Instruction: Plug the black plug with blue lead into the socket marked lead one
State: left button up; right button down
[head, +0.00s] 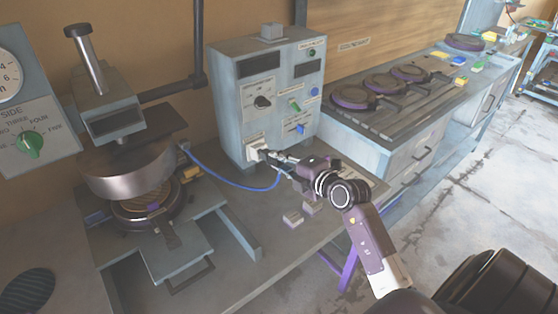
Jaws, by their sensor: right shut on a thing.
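My right gripper (275,157) reaches in from the lower right and is shut on the black plug (264,154), which is small and mostly hidden by the fingers. The blue lead (234,184) runs from the press on the left, sags over the bench and rises to the gripper. The plug is at the white socket (255,144) low on the front of the grey control box (233,107). I cannot tell whether it is inside the socket or just in front of it. The socket's marking is too small to read. My left gripper is not in view.
A press with a round metal head (128,170) stands on the left. A counter with round dark plates (350,97) stands behind on the right. The bench front is mostly clear.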

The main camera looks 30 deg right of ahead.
dwell(0.3)
jog(key=shift+r+p, duration=0.1)
jog(key=shift+p, duration=0.4)
jog(key=shift+x, duration=1.8)
jog(key=c, duration=1.7)
grip_release()
jog(key=shift+s, duration=0.1)
jog(key=shift+c, duration=0.2)
jog(key=shift+s, duration=0.1)
